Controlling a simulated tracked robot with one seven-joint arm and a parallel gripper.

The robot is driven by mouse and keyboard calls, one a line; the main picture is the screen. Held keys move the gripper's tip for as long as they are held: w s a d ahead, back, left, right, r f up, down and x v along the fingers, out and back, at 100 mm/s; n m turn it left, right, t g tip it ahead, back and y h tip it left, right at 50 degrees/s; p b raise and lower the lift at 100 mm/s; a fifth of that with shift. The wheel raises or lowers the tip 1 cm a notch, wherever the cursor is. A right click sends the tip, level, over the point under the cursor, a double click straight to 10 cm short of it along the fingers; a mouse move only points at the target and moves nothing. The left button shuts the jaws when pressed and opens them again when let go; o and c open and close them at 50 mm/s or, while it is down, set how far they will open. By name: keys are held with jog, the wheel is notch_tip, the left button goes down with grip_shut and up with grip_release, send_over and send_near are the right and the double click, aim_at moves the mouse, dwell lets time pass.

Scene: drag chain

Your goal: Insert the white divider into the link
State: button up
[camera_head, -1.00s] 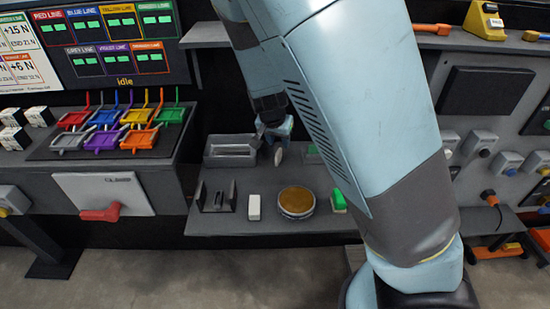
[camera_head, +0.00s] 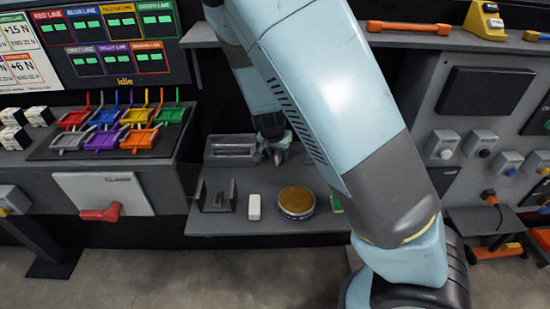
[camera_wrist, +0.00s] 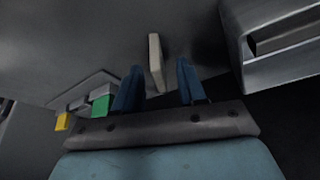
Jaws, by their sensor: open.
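The white divider (camera_wrist: 156,62) shows in the wrist view as a thin, pale upright plate. It lies in line with the gap between the two blue fingers of my gripper (camera_wrist: 159,84), near their tips. The fingers are open, and a gap shows on each side of the plate. In the head view my gripper (camera_head: 275,153) is low over the back of the grey shelf, and it mostly hides the divider there. A dark grey U-shaped piece with two upright walls, probably the link (camera_head: 217,197), stands at the shelf's front left.
A grey tray (camera_head: 230,146) stands just left of my gripper; it also shows in the wrist view (camera_wrist: 270,75). A white block (camera_head: 255,207) and a round brown-topped disc (camera_head: 297,202) are at the front. A green block (camera_head: 337,204) is partly behind my arm.

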jog(key=shift+w+f, duration=0.1)
jog(key=shift+f, duration=0.2)
grip_shut()
